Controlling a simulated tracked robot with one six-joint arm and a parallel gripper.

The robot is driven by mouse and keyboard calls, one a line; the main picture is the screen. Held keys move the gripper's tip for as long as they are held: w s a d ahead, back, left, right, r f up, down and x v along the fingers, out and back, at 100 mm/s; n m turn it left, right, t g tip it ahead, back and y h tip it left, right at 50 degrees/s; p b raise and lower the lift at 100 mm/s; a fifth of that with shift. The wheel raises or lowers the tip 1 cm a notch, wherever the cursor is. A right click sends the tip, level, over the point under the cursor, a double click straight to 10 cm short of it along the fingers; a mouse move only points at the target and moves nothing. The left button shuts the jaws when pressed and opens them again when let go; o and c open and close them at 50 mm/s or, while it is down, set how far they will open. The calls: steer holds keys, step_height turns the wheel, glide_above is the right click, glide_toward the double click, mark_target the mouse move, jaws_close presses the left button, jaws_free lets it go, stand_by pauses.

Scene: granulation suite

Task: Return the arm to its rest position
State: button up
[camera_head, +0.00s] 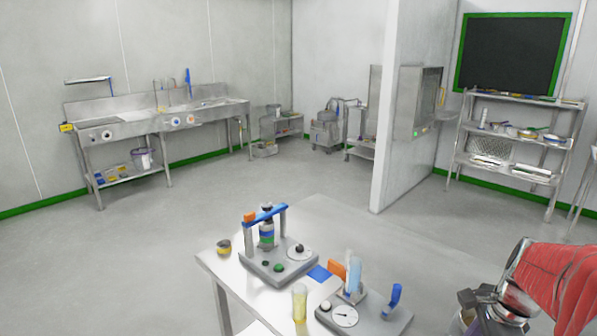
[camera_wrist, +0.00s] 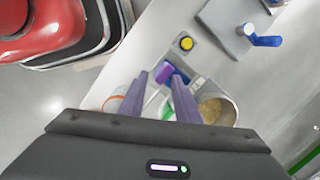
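My arm comes in at the lower right of the head view, with a red sleeve and a silver joint above the table's right side. In the wrist view my gripper (camera_wrist: 160,78) points down with its two purple-grey fingers apart. A blue and purple item (camera_wrist: 168,73) shows between and beyond the fingertips. I see no clear sign that it is held. The fingertips are not clear in the head view.
The steel table (camera_head: 325,216) bears a grey stand (camera_head: 276,262) with a blue top bar, a yellow vial (camera_head: 299,302) and a grey gauge unit (camera_head: 375,322). A round container with tan grains (camera_wrist: 217,108) is close to the right finger. Open floor (camera_head: 200,205) lies beyond the table.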

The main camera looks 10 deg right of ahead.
steer(key=s+a+r+n+t, duration=0.1)
steer(key=a+r+n, duration=0.1)
steer(key=a+n, duration=0.5)
steer(key=a+r+n+t, duration=0.1)
steer(key=a+r+n, duration=0.2)
steer(key=a+n, duration=0.4)
steer(key=s+a+r+n+t+h, duration=0.1)
steer(key=a+r+n+t, duration=0.1)
steer(key=a+n, duration=0.6)
steer(key=shift+s+a+r, duration=0.3)
steer(key=shift+a+r, duration=0.25)
steer(key=shift+a, duration=0.3)
